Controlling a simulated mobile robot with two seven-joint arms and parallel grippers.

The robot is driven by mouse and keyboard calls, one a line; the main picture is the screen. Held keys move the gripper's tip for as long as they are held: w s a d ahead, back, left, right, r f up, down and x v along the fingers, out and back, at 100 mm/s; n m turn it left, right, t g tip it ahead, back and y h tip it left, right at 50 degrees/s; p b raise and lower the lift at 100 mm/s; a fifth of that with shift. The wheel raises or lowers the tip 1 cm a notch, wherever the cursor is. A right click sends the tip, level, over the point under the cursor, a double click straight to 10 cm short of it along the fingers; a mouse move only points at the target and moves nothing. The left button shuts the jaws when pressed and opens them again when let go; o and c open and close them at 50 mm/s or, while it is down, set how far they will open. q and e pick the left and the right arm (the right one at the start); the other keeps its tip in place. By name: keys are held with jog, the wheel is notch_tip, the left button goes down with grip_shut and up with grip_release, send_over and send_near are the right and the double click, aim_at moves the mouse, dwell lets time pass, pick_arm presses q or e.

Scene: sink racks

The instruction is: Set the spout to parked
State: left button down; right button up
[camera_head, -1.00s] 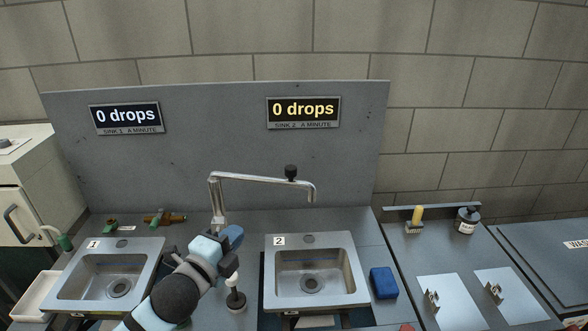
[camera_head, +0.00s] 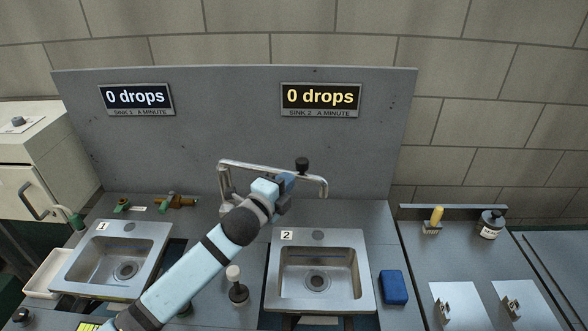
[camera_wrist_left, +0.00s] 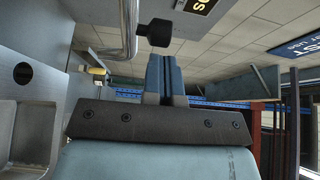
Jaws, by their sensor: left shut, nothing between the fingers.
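The metal spout (camera_head: 258,168) rises between the two sinks and its arm reaches right, its tip hanging over the back of sink 2. A black knob (camera_head: 302,164) stands on top of the spout arm. My left gripper (camera_head: 285,184) is shut and empty, just below and in front of the spout arm, left of the knob; in the head view it hides part of the spout's base. In the left wrist view the shut fingers (camera_wrist_left: 165,75) point toward the black knob (camera_wrist_left: 154,32), which is close to their tips; contact cannot be told. My right gripper is not in view.
Sink 1 (camera_head: 84,273) is at the left and sink 2 (camera_head: 280,295) in the middle. A blue sponge (camera_head: 394,288) lies right of sink 2. A grey splashback (camera_head: 220,125) with two drop displays stands behind the spout.

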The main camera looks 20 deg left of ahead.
aim_at(299, 168)
pick_arm(q)
jog(key=shift+x, duration=1.25)
jog(key=shift+w+d+p, duration=0.15)
jog(key=shift+w+p, duration=0.2)
jog(key=shift+w, duration=0.25)
jog(key=shift+w, duration=0.1)
